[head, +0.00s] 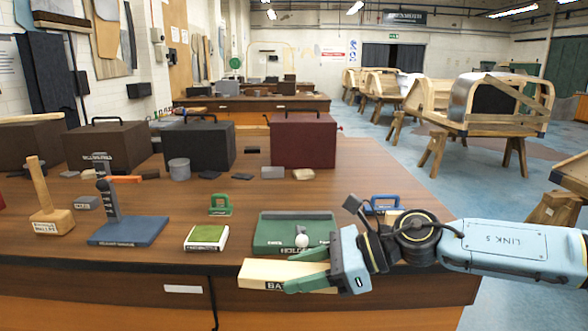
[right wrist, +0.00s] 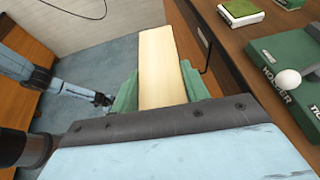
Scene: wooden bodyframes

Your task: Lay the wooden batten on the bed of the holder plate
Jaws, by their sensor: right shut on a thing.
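The wooden batten (head: 262,270) is a pale flat bar with dark lettering partly covered by a finger. My right gripper (head: 300,269) has its green fingers shut on the batten and holds it in front of the holder plate, by the table's front edge. In the right wrist view the batten (right wrist: 160,62) points away between the fingers (right wrist: 160,92), with floor below to its left. The green holder plate (head: 270,238) lies on the table with a white round knob on it. The gripper hides part of its right side. My left gripper is not seen in the head view.
A blue plate with a grey post (head: 128,231) and a mallet (head: 49,205) stand farther left. Toolboxes (head: 303,141) line the back. A blue-handled item (head: 384,202) sits behind my right arm.

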